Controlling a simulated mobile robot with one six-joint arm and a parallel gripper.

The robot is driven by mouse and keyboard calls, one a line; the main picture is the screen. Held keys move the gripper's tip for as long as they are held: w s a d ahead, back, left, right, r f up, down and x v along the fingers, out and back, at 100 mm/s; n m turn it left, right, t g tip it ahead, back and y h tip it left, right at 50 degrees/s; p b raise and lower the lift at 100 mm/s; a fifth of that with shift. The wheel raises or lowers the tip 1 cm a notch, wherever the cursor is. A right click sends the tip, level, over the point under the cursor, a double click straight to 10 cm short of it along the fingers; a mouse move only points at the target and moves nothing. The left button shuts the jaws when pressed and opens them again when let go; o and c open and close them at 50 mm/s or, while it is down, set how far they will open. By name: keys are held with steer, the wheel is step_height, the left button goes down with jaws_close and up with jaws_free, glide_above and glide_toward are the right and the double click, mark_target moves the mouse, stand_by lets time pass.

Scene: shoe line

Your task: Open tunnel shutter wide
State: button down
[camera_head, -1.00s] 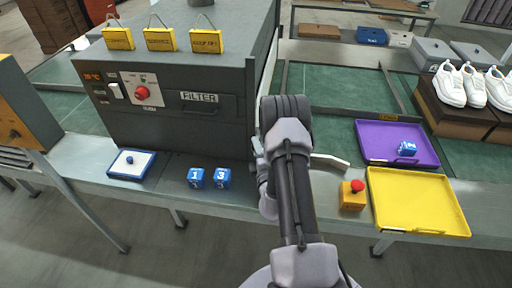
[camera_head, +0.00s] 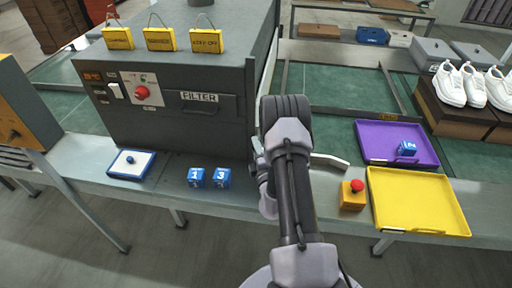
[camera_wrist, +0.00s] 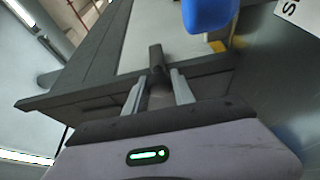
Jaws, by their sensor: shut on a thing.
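The grey tunnel housing (camera_head: 180,130) stands at the left of the line in the head view. Its right side, where the shutter would be, is mostly hidden by its edge and my arm. In the wrist view my gripper (camera_wrist: 159,88) is shut on a dark upright handle (camera_wrist: 156,58). The handle stands by a dark grey panel edge (camera_wrist: 90,92), which looks like the shutter. How far the shutter is open cannot be told. In the head view my gripper is hidden behind my arm.
A blue rounded thing (camera_wrist: 208,12) is close above the fingers in the wrist view. Numbered blue cubes (camera_head: 208,178), a yellow box with a red button (camera_head: 352,196), a yellow tray (camera_head: 415,229) and a purple tray (camera_head: 372,130) are on the bench.

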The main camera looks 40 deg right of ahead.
mark_target(254, 97)
steer(key=shift+r, duration=0.2)
stand_by(0.3)
step_height(254, 97, up, 19)
steer(key=p, duration=1.6)
steer(key=shift+f, duration=0.1)
steer(key=c, duration=1.1)
jaws_free()
steer(key=shift+f, duration=0.1)
